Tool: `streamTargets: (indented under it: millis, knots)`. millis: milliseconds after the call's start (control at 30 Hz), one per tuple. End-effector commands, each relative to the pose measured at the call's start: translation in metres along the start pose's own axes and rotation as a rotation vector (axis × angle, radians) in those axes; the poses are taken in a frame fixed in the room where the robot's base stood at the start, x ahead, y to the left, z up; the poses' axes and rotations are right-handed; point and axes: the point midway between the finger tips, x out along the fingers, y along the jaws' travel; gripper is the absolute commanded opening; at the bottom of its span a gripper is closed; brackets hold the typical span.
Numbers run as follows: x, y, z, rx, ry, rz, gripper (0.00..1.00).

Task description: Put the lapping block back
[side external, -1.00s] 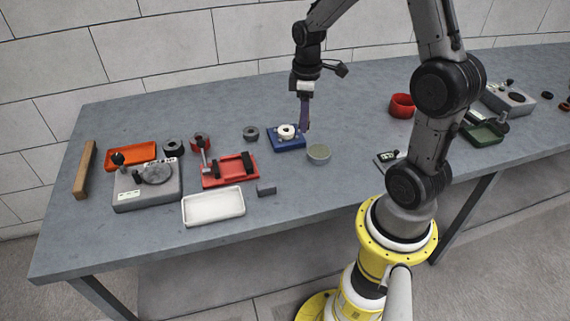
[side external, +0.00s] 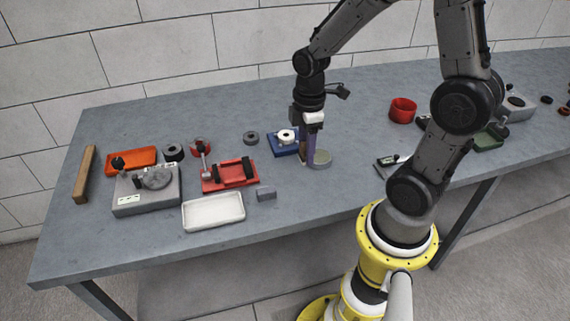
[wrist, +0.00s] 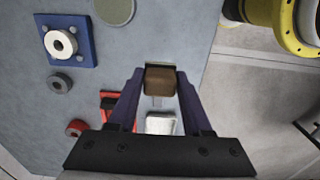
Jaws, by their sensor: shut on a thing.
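My gripper (side external: 313,160) is shut on a brown block (wrist: 160,80), which sits between both purple fingertips in the wrist view. I take it to be the lapping block; no label shows. In the side view my gripper is in front of the blue fixture (side external: 278,146) and overlaps the left edge of the round grey-green disc (side external: 322,160). The fingers hide most of the held block there. I cannot tell whether the block touches the table. In the wrist view the disc (wrist: 115,8) is apart from the block.
The blue fixture carries a white ring (side external: 286,134). To the left are a red fixture (side external: 230,186), a small grey block (side external: 266,194), a white tray (side external: 213,212), a grey machine (side external: 146,200) and an orange tray (side external: 132,160). A red cup (side external: 402,110) stands right. Bare table lies before the disc.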

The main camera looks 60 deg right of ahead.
Motion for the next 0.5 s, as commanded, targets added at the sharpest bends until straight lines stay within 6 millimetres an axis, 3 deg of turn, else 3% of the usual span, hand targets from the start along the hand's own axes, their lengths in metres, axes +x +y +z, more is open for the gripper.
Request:
streamTargets:
  millis: [200,500]
  knots:
    - [0.032,0.035,-0.018,0.001,-0.003,-0.005,0.00]
    - [0.062,0.059,-0.031,0.001,0.000,0.000,0.00]
